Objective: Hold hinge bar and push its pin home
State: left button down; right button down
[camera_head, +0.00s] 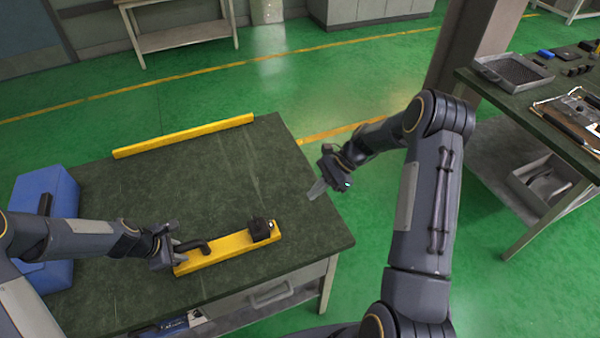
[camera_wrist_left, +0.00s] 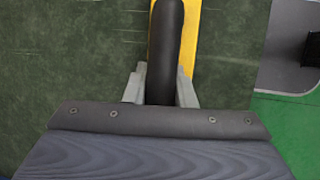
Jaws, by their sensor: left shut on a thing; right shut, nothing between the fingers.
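The hinge bar is a yellow bar (camera_head: 228,252) lying near the front right of the dark green table. A black handle (camera_head: 196,246) stands on its left part and a dark block (camera_head: 261,230) on its right end. My left gripper (camera_head: 174,247) is shut on the handle. In the left wrist view the handle (camera_wrist_left: 166,45) runs between the two fingers (camera_wrist_left: 161,90). A small pale spot shows on the right side of the block; I cannot tell whether it is the pin. My right gripper (camera_head: 318,188) is shut and empty, right of the table edge, apart from the bar.
A yellow strip (camera_head: 185,136) runs along the table's back edge. A blue box (camera_head: 60,200) is at the table's left end. The middle of the table (camera_head: 190,185) is clear. Another table (camera_head: 485,95) with a grey tray (camera_head: 512,72) stands at the right.

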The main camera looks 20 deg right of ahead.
pick_arm(q)
jog(key=c, duration=1.1)
grip_release()
jog(key=shift+a+r, duration=0.1)
